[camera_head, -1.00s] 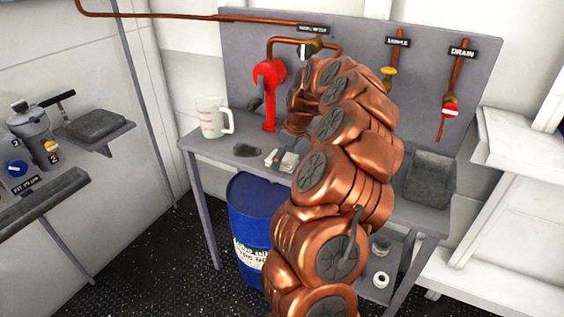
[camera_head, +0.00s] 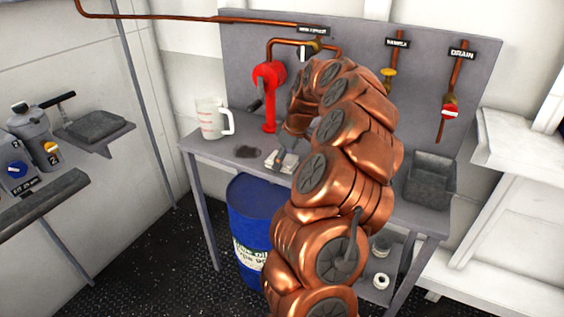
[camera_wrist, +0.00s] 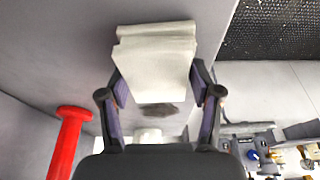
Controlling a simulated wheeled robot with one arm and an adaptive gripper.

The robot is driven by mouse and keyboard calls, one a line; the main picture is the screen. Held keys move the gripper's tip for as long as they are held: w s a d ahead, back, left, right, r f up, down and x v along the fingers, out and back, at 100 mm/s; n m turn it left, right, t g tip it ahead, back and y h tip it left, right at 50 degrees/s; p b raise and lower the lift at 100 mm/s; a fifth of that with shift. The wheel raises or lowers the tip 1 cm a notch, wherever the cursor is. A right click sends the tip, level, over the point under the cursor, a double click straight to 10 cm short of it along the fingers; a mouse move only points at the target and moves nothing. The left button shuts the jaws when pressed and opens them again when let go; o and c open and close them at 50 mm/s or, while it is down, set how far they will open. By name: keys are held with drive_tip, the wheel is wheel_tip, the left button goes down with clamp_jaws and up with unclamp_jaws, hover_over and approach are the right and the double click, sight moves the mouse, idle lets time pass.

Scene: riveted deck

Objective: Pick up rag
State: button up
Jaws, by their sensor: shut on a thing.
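The rag (camera_head: 278,161) is a pale, folded, layered block on the grey workbench (camera_head: 206,150), in front of the red pump. In the wrist view the rag (camera_wrist: 156,62) fills the space between the two fingers of my gripper (camera_wrist: 158,92), which touch its sides. My gripper (camera_head: 284,155) is shut on it at bench height. In the head view my copper arm hides part of the gripper and the rag's right side. I cannot tell whether the rag is clear of the bench top.
A dark stain (camera_head: 247,151) lies left of the rag. A measuring jug (camera_head: 212,119) stands behind it at the left. The red pump (camera_head: 268,95) stands close behind. A dark tray (camera_head: 431,180) is at the bench's right, and a blue drum (camera_head: 250,220) stands below.

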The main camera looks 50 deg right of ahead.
drive_tip(key=shift+r, duration=0.15)
drive_tip(key=shift+r+p, duration=0.2)
drive_tip(key=shift+p, duration=0.25)
drive_tip(key=shift+r+b, duration=0.5)
drive_tip(key=shift+r, duration=1.1)
drive_tip(key=shift+a+r, duration=0.1)
drive_tip(key=shift+a, duration=0.05)
drive_tip(key=s+a, duration=0.2)
drive_tip(key=a, duration=0.2)
drive_tip(key=s+a+r+b, duration=0.1)
drive_tip(key=s+a, duration=0.2)
drive_tip(key=a, duration=0.2)
drive_tip(key=s+a+b, duration=0.1)
drive_tip(key=s+a, duration=0.1)
drive_tip(key=a, duration=0.2)
drive_tip(key=shift+s+a+r, duration=0.25)
drive_tip(key=shift+s+a, duration=0.05)
drive_tip(key=shift+a, duration=0.1)
